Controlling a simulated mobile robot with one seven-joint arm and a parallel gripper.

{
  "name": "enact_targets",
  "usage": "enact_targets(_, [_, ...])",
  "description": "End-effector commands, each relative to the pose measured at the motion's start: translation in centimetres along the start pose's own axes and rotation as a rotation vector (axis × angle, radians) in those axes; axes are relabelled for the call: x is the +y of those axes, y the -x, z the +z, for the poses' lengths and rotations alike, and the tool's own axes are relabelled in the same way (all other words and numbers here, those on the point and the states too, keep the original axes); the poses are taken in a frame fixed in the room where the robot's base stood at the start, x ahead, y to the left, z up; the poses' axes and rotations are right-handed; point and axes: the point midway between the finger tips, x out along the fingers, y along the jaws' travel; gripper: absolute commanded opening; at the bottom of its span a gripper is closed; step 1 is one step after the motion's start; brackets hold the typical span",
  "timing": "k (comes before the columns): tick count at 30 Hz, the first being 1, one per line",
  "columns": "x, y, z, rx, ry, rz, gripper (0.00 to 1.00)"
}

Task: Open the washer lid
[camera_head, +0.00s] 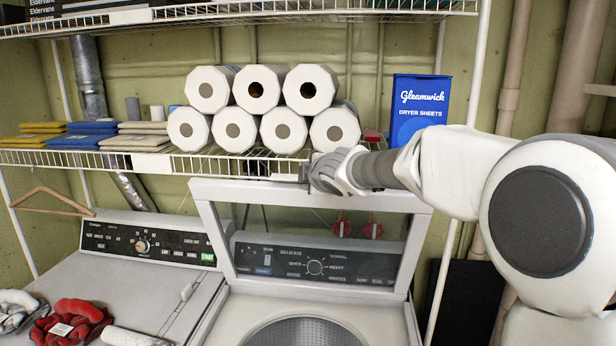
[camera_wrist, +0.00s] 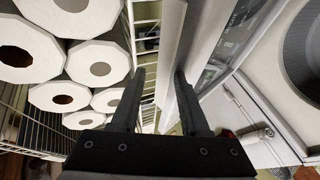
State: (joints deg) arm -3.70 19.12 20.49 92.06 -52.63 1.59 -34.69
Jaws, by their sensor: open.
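The washer lid (camera_head: 412,202), a white frame around a clear window, stands raised and nearly upright over the washer. The washer (camera_head: 365,315) is open below it, with its perforated drum (camera_head: 310,333) showing. The washer's control panel (camera_head: 315,267) shows through the lid's window.
A wire shelf (camera_head: 215,165) close behind the gripper holds stacked paper rolls (camera_head: 285,132), folded cloths (camera_head: 92,135) and a blue dryer-sheet box (camera_head: 420,95). A second machine (camera_head: 110,275) stands at left, with red cloth (camera_head: 72,322) on it. Red valves (camera_head: 357,230) are on the wall.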

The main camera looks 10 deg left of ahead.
Motion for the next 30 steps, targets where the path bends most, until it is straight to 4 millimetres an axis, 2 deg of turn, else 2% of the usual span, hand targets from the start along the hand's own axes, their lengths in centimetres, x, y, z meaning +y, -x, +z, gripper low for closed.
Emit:
enact_targets(4, [-0.5,0.4,0.3,-0.005,-0.001,-0.010,0.55])
enact_targets(8, [-0.3,2.0,0.3,-0.007,-0.001,-0.008,0.55])
enact_targets(20, [0.5,9.9,0.1,-0.004,0.001,0.000,0.55])
enact_targets(30, [0.1,11.7,0.1,0.000,-0.001,0.005,0.55])
